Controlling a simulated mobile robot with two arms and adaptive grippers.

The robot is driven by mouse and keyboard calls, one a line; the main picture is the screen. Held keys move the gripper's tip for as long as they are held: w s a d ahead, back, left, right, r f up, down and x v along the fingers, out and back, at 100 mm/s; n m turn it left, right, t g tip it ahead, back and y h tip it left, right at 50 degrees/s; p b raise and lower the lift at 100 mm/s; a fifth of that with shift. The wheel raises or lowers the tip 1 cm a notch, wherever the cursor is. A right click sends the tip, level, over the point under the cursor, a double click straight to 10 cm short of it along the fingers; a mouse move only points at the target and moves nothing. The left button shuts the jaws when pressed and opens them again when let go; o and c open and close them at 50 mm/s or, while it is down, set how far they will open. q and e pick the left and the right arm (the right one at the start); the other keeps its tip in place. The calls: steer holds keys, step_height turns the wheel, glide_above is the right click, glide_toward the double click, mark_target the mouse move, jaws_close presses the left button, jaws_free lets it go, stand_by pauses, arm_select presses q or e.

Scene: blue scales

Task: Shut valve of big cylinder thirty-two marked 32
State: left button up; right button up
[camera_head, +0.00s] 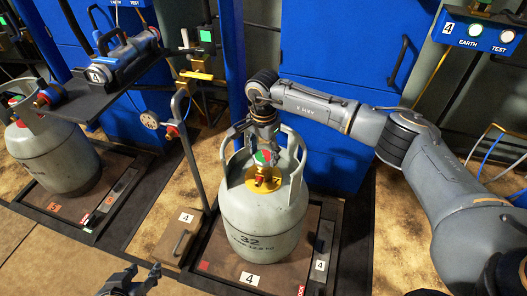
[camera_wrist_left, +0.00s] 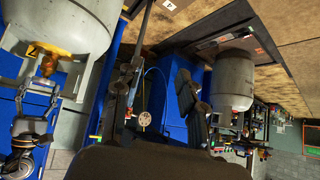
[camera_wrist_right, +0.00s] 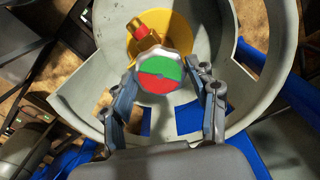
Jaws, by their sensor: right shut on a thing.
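The big grey cylinder marked 32 (camera_head: 262,222) stands upright on a floor platform marked 4. Its valve knob (camera_head: 262,157) has a red and green face above a yellow collar, inside the cylinder's guard ring. My right gripper (camera_head: 264,143) reaches down into the ring and is shut on the knob. In the right wrist view the knob (camera_wrist_right: 160,74) lies between the fingers, partly green and partly red. My left gripper (camera_head: 140,278) is low at the front, its fingers apart and empty, away from the cylinder. The cylinder also shows in the left wrist view (camera_wrist_left: 75,25).
Another grey cylinder (camera_head: 55,155) stands on a scale at left. A thin post with a gauge (camera_head: 150,120) rises beside cylinder 32. A dark shelf holds a filling tool (camera_head: 125,58). Blue cabinets (camera_head: 340,50) stand behind. An EARTH/TEST box (camera_head: 478,32) is at upper right.

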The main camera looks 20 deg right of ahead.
steer(key=m+p, duration=0.2)
steer(key=m, duration=0.4)
steer(key=shift+r+m, duration=0.1)
steer(key=shift+m, duration=0.8)
arm_select(q)
steer(key=s+a+g+y+p, duration=0.1)
steer(key=s+a+g+p, duration=0.15)
steer(key=s+g, duration=0.45)
arm_select(e)
steer(key=m, duration=0.5)
steer(key=m+p, duration=0.2)
steer(key=m, duration=0.3)
steer(key=shift+m, duration=0.4)
steer(key=m+p, duration=0.2)
steer(key=m, duration=0.2)
arm_select(q)
step_height(320, 180, down, 20)
steer(key=s+t, duration=0.1)
steer(key=s, duration=0.1)
steer(key=shift+s+r+p, duration=0.15)
steer(key=shift+s+p, duration=0.05)
steer(key=shift+p, duration=0.1)
arm_select(e)
steer(key=shift+m, duration=1)
arm_select(q)
steer(key=shift+a, duration=0.1)
